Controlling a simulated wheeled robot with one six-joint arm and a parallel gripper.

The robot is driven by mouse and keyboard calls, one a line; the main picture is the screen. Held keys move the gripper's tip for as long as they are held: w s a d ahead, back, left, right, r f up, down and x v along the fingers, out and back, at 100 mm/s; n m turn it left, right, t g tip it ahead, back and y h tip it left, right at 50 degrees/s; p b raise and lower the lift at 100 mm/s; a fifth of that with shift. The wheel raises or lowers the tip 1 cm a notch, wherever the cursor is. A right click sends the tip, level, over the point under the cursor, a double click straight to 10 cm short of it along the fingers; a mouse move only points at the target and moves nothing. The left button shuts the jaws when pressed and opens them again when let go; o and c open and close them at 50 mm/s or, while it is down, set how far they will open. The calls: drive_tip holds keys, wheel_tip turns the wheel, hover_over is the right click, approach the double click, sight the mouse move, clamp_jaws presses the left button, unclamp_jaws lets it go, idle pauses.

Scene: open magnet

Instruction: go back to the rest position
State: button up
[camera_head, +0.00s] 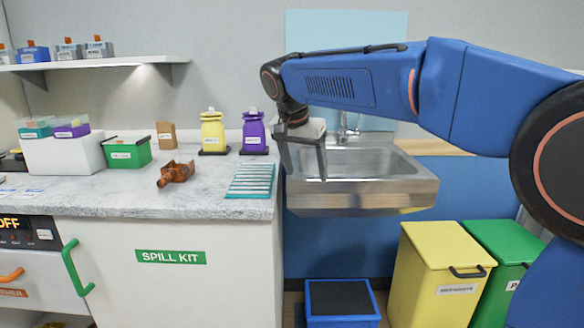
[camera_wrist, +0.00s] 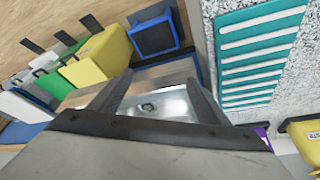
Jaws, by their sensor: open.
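My gripper (camera_head: 304,164) hangs from my blue arm in front of the sink (camera_head: 362,178), just right of the counter's end. Its two fingers point down and stand apart, with nothing between them. In the wrist view my gripper (camera_wrist: 158,88) is also open and empty, with the sink basin and its drain (camera_wrist: 149,106) behind the fingers. Part of the sink is hidden by my gripper in the head view.
A teal slotted rack (camera_head: 250,180) lies at the counter's right edge, near my gripper. Yellow (camera_head: 437,275) and green (camera_head: 497,262) bins stand below right.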

drive_tip(key=s+d+f+n+y, duration=0.1)
drive_tip(key=s+d+f+n, duration=0.3)
drive_tip(key=s+d, duration=1.2)
drive_tip(key=s+d+f, duration=0.3)
drive_tip(key=s+f, duration=0.2)
drive_tip(key=s, duration=0.1)
drive_tip(key=s+d+f+n, duration=0.1)
drive_tip(key=s+d+f, duration=0.2)
drive_tip(key=s+f, duration=0.3)
drive_tip(key=s+d+f+t+y, duration=0.1)
drive_tip(key=s+d+f, duration=0.2)
drive_tip(key=s+f, duration=0.3)
drive_tip(key=shift+s+d+n, duration=0.2)
drive_tip(key=shift+d+n, duration=0.05)
drive_tip(key=shift+n, duration=0.15)
